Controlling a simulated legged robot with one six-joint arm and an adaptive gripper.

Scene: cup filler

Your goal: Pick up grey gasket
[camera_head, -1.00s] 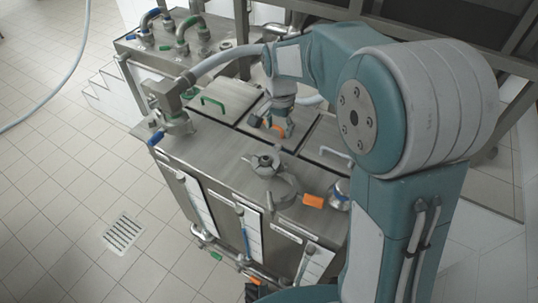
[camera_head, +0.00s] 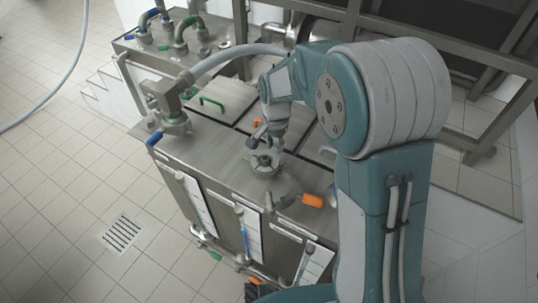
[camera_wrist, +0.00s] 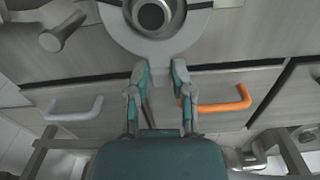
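Just beyond the fingertips lies a wide, flat grey ring (camera_wrist: 187,35) around a metal collar (camera_wrist: 152,14) with a dark opening. This ring may be the grey gasket; I cannot clearly tell it from the flange under it. In the head view, my gripper (camera_head: 268,136) is just above and behind the round metal fitting (camera_head: 265,161) on the machine top. The gasket cannot be told apart there.
An orange handle (camera_wrist: 217,102) is close right of the fingers, and a light grey handle (camera_wrist: 75,110) is left. The machine top (camera_head: 205,135) carries a green handle (camera_head: 212,101), a pipe elbow (camera_head: 165,97) and an orange piece (camera_head: 312,200). A hose passes behind my wrist.

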